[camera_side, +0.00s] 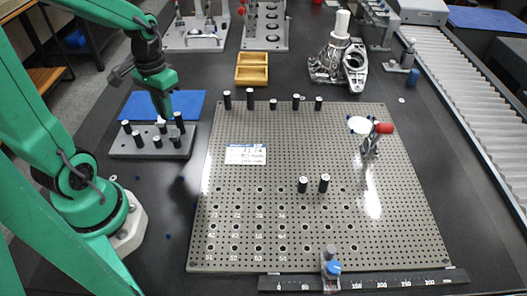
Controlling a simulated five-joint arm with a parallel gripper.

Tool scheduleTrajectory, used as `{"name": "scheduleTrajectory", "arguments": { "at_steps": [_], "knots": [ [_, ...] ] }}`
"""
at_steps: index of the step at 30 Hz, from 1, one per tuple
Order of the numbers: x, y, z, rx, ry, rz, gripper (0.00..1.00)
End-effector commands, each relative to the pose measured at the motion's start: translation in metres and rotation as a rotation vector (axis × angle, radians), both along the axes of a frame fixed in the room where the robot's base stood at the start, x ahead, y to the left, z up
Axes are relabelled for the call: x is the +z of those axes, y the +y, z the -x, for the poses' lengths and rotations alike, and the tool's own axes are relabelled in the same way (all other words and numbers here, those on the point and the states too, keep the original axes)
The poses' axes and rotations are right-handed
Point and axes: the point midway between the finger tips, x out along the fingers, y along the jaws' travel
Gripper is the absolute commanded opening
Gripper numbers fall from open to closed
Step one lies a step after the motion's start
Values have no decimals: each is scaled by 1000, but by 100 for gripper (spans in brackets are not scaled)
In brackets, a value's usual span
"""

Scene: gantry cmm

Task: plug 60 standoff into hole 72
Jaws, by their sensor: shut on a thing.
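My gripper (162,116) is over the grey standoff block (148,153) at the left, jaws pointing down. It is shut on a standoff (161,126), of which only a small light part shows; its lower end is hard to make out against the block. Several black standoffs with light tops stand in the block around it. The perforated grey plate (400,220) lies to the right, with rows of larger holes and white number labels at its lower left. The labels are too small to read surely, so I cannot single out hole 72.
Several black standoffs (250,98) stand along the plate's back edge, and two (324,183) stand mid-plate. A label card (246,154), a red-handled clamp (371,140) and a white disc (359,125) are on the plate. A ruler (400,281) lies in front. A yellow tray (252,69) sits behind.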

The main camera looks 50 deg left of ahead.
Motion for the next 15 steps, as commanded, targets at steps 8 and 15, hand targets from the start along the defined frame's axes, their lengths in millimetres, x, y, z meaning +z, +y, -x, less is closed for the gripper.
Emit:
{"name": "scheduleTrajectory", "arguments": {
  "at_steps": [8, 15],
  "knots": [
    [-1, -11, -6, -4, 0, 0, 0],
    [-4, -39, -18, -7, 1, 0, 0]
  ]
}}
